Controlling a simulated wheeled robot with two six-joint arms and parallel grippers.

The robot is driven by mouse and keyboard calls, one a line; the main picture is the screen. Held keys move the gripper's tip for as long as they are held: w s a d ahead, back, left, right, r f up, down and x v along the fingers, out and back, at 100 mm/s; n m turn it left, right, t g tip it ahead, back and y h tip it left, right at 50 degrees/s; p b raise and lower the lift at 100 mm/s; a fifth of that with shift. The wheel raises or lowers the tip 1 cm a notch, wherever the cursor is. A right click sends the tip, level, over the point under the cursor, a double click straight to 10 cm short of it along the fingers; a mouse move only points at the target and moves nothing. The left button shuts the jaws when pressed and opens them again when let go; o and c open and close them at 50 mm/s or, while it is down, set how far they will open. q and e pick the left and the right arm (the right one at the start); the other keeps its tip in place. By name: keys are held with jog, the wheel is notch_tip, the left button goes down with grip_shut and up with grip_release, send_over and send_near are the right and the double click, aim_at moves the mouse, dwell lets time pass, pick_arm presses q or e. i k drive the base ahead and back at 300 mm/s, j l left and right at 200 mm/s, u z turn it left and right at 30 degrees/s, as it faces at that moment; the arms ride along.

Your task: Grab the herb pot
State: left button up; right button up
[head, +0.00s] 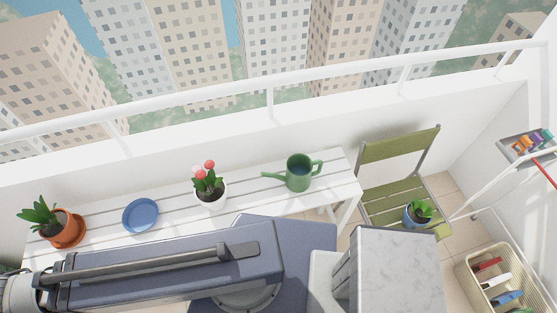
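A small blue pot with a leafy green plant (419,213), which looks like the herb pot, stands on the seat of the green folding chair (400,147) at the right in the head view. The pot looks upright, with leaves covering much of its top. Another plant in a terracotta pot (67,232) stands at the far left on the white bench, and a white pot with red flowers (209,193) stands near the bench's middle. Neither of my grippers is in view; one of my arms crosses the lower left of the picture.
The white slatted bench (240,197) also holds a blue dish (140,215) and a green watering can (299,174). A beige crate of tools (467,270) and a small rack (512,148) are at the right. A white railing (200,101) runs behind.

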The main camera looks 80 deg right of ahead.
aim_at(417, 214)
jog(key=z, duration=4.45)
